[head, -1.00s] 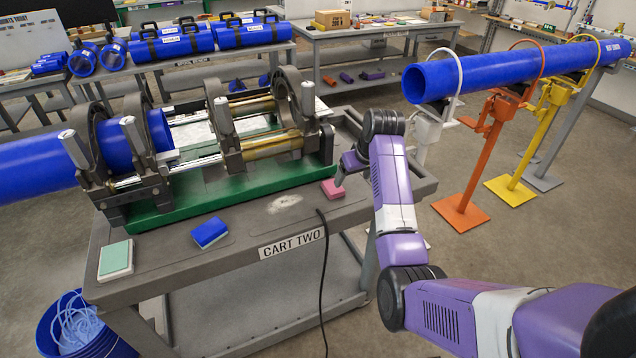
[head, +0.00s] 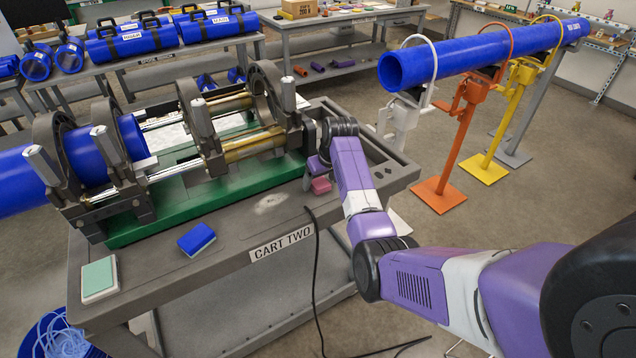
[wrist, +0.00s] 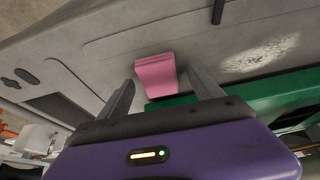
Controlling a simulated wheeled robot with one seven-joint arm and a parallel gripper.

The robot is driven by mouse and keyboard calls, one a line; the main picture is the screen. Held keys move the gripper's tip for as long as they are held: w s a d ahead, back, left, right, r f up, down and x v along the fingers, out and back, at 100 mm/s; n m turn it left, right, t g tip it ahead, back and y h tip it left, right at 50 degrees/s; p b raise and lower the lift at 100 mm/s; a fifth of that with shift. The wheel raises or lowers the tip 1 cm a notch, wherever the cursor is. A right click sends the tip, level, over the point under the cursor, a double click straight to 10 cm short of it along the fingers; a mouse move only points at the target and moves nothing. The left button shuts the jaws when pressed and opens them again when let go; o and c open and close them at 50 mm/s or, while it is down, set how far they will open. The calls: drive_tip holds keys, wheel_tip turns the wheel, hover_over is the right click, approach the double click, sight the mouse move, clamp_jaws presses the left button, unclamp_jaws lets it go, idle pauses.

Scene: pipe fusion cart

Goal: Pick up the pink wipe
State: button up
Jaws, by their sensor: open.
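The pink wipe (head: 320,186) lies on the grey cart top, near the right end of the green machine base. In the wrist view the pink wipe (wrist: 156,75) shows ahead of and between the two fingers, with no finger seen touching it. My gripper (wrist: 160,95) is open and empty. In the head view my gripper (head: 308,172) is low over the cart, just behind and left of the pink wipe, and partly hidden by my wrist.
A blue wipe (head: 196,239) and a pale green wipe (head: 99,278) lie on the cart's left front. The fusion machine's green base (head: 180,205) is close to my gripper. A black cable (head: 314,262) hangs over the front edge. A blue pipe (head: 470,58) rests on stands at right.

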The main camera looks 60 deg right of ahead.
drive_tip(key=shift+w+f, duration=0.1)
drive_tip(key=shift+f, duration=0.15)
drive_tip(key=c, duration=1.4)
drive_tip(key=shift+r, duration=0.1)
wheel_tip(320, 180, up, 28)
drive_tip(key=p, duration=0.3)
